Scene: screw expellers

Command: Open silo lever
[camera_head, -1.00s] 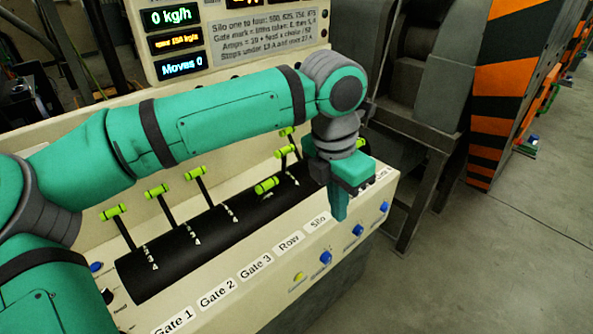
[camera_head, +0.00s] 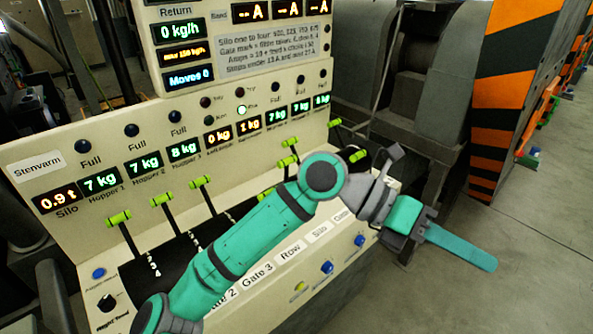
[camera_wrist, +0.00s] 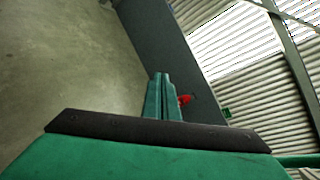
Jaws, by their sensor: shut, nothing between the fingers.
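The console carries a row of levers with lime-green handles. The Silo label (camera_head: 320,231) is on its front edge, right of the Row label. Lever handles stand near the back of the slots at the left (camera_head: 118,218) and middle (camera_head: 201,182). More handles show further right (camera_head: 288,161), (camera_head: 334,124), and one handle (camera_head: 357,155) sits lower, close to my arm. My arm hides part of the slots, so I cannot tell which handle is the silo lever. My gripper (camera_head: 490,263) is shut and empty, right of the console, apart from all levers. Its closed fingers show in the wrist view (camera_wrist: 162,82).
The display panel (camera_head: 150,165) above the levers shows the Silo at 0.9 t. Blue and yellow buttons (camera_head: 327,268) line the console front. A striped orange-black machine (camera_head: 510,95) stands at the right. Open floor (camera_head: 540,220) lies right of the console.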

